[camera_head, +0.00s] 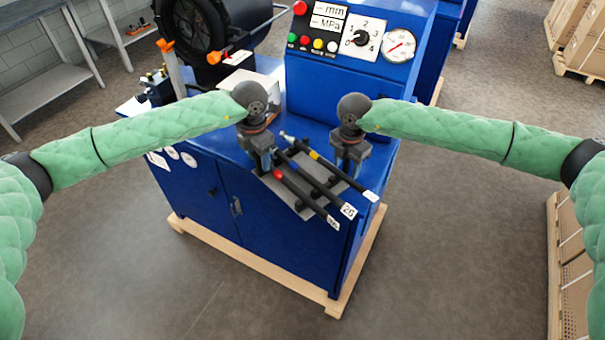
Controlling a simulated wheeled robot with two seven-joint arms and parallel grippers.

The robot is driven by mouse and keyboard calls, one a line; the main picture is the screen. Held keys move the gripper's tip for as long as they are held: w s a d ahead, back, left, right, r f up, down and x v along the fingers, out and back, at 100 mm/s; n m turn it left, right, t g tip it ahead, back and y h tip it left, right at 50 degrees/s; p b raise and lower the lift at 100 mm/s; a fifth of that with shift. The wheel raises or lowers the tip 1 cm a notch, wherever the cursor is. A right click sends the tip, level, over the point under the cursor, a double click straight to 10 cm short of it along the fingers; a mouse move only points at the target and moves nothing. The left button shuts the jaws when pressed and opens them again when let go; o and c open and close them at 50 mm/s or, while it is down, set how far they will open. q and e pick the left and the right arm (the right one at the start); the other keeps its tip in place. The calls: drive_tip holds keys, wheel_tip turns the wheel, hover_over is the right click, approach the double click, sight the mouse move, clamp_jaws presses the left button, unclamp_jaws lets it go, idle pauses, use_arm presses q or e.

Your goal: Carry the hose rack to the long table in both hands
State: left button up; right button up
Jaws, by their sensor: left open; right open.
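The hose rack (303,204) is a grey tray on the near top of a blue crimping machine. It carries three black hoses with white tags at their near ends; red and yellow bands show on two of them. My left gripper (266,167) is open, pointing down at the rack's left far end. My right gripper (352,168) is open, pointing down at its right far side. Whether the fingers touch the rack cannot be told.
The blue machine (205,195) stands on a wooden pallet (250,262). Its control panel (350,38), with a dial and gauge, rises behind the rack. A black crimping head (200,28) is at back left. Cartons (570,280) stand at right. Open floor (470,240) lies right of the machine.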

use_arm(q)
drive_tip(key=shift+s, duration=0.15)
use_arm(e)
drive_tip(key=shift+s, duration=0.15)
use_arm(q)
clamp_jaws()
use_arm(e)
clamp_jaws()
use_arm(q)
drive_tip(key=shift+w+r+p, duration=0.2)
drive_tip(key=shift+r+p, duration=0.1)
use_arm(e)
drive_tip(key=shift+r, duration=0.3)
